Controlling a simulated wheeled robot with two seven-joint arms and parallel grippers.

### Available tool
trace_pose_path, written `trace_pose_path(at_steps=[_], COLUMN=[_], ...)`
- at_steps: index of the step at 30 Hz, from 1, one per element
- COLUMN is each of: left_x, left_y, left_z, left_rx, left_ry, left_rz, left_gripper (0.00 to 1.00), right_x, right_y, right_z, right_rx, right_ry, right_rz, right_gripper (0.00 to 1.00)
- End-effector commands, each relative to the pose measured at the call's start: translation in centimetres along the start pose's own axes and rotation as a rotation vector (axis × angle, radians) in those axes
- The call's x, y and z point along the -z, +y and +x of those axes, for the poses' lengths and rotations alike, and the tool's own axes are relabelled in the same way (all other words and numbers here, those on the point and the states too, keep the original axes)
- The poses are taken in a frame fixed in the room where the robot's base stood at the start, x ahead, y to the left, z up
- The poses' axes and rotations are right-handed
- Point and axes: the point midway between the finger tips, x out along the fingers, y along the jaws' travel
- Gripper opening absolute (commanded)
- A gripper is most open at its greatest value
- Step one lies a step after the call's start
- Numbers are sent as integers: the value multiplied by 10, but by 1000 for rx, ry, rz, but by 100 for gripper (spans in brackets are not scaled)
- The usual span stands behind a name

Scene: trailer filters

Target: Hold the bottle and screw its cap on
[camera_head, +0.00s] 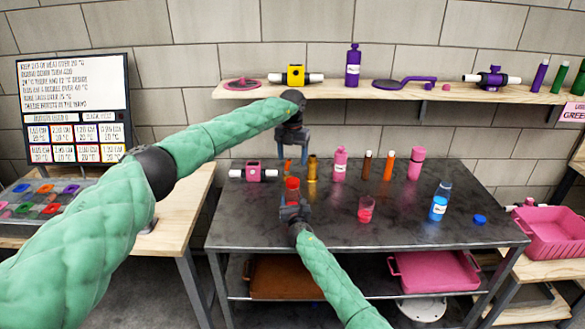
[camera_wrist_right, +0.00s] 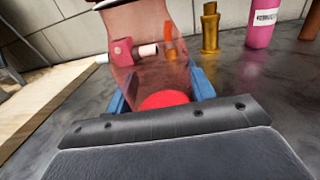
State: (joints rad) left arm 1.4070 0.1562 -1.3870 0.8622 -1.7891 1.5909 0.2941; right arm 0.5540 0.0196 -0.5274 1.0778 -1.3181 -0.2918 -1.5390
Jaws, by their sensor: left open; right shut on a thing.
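A clear bottle with blue liquid and a white label (camera_head: 439,205) stands upright on the right part of the dark metal table, its top appearing uncapped. A blue cap (camera_head: 480,219) lies on the table just right of it. My left gripper (camera_head: 293,160) is open and empty, pointing down above the left part of the table, far from the bottle.
The table's front middle is clear.

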Motion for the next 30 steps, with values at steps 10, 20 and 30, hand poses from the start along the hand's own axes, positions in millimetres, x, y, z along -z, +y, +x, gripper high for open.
trace_pose_path(at_steps=[10,20,30], left_x=[0,0,0], left_y=[0,0,0], left_z=[-21,-20,-21], left_rx=[1,1,0], left_ry=[0,0,0], left_rz=[1,1,1], left_gripper=[68,68,68], right_x=[0,0,0], right_y=[0,0,0], right_z=[0,0,-2], right_rx=[0,0,0], right_ry=[0,0,0], right_rz=[0,0,0], right_gripper=[0,77,79])
